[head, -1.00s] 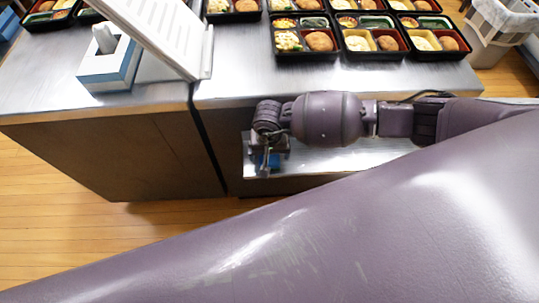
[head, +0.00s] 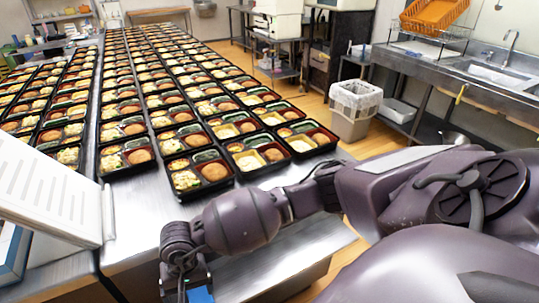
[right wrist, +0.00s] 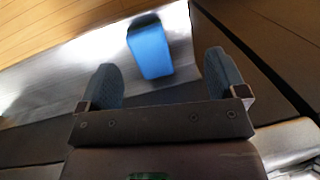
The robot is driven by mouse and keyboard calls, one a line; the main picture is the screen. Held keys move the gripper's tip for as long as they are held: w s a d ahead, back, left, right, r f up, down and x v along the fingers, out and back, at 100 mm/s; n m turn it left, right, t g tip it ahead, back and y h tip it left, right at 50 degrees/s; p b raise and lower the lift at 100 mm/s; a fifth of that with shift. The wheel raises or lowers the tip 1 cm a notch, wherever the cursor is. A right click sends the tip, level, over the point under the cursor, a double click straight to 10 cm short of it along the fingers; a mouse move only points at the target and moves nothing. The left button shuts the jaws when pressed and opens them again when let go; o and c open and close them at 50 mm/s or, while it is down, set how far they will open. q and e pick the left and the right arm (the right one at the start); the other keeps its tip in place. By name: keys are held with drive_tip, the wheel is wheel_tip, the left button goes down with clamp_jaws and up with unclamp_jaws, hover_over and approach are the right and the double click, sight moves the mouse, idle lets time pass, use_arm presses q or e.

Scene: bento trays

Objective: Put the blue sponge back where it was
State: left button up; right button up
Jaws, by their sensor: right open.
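The blue sponge (right wrist: 150,50) lies on a shiny metal surface in the right wrist view, ahead of my right gripper (right wrist: 160,72). The gripper is open, its two fingers apart on either side of the line to the sponge, and nothing is between them. In the head view, a blue patch (head: 200,294) shows at the bottom edge below my right gripper (head: 187,277); most of it is cut off or hidden. My left gripper is not in view.
Several bento trays (head: 205,175) fill the long metal table (head: 130,205). A white slatted panel (head: 50,195) stands at the left. A lower metal shelf (head: 285,250) juts out beside the table. A bin (head: 355,105) and a sink counter (head: 440,75) stand at the right.

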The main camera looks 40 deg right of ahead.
drive_tip(key=s+a+r+m+y, duration=0.4)
drive_tip(key=a+m+y, duration=0.3)
drive_tip(key=m, duration=0.1)
drive_tip(key=s+a+r+m+y, duration=0.3)
drive_tip(key=s+a+m+y, duration=0.1)
drive_tip(key=a+m+y, duration=0.3)
drive_tip(key=w+d+r+m+t+h, duration=0.15)
drive_tip(key=d+m+t, duration=0.25)
drive_tip(key=m+t, duration=0.55)
drive_tip(key=w+d+r+m+t, duration=0.1)
drive_tip(key=w+d+m+t, duration=0.3)
drive_tip(key=m, duration=1.1)
drive_tip(key=s+d+f+m+t+h, duration=0.2)
drive_tip(key=d+f+m+t+h, duration=0.2)
drive_tip(key=d+m+h, duration=0.45)
drive_tip(key=s+d+f+m+g+h, duration=0.5)
drive_tip(key=s+d+f+m, duration=0.5)
drive_tip(key=m, duration=0.8)
drive_tip(key=s+d, duration=0.1)
drive_tip(key=d, duration=0.2)
drive_tip(key=shift+s+f+m+g+h, duration=0.15)
drive_tip(key=shift+f+m+g+h, duration=0.1)
drive_tip(key=shift+m+g+h, duration=0.15)
